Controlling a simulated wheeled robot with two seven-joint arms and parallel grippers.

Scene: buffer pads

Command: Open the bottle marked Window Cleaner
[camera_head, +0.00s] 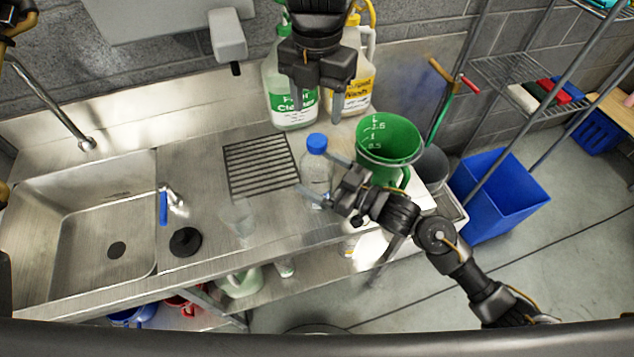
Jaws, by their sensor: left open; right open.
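A clear bottle with a blue cap (317,142) stands upright on the steel counter (200,215); I cannot read any Window Cleaner marking on it. My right gripper (322,178) is open at this bottle, its fingers reaching to either side of the body below the cap. I cannot tell whether they touch it. My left gripper (318,98) is open and points down, farther back and above the blue cap. It partly hides a large bottle with a green label reading Floor Cleaner (292,112) and a yellow-labelled Wash jug (362,80).
A green measuring bucket (388,140) stands right of the bottle. A drain grate (258,165) and a clear cup (238,217) are to its left. A sink (85,225) fills the counter's left end. A blue bin (500,198) stands on the floor at right.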

